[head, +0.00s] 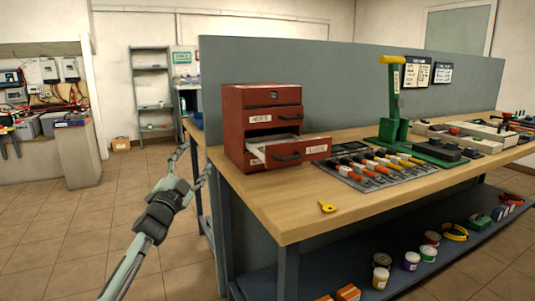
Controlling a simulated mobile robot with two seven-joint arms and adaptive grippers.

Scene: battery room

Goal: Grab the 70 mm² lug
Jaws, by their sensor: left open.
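A red drawer cabinet (262,97) stands on the wooden workbench, at its left end. My right gripper is not in view.
A tool tray (341,172) with orange and yellow handled tools lies right of the drawer. A green press with a yellow-topped lever (392,100) stands behind it. A grey partition (340,75) backs the bench (290,215).

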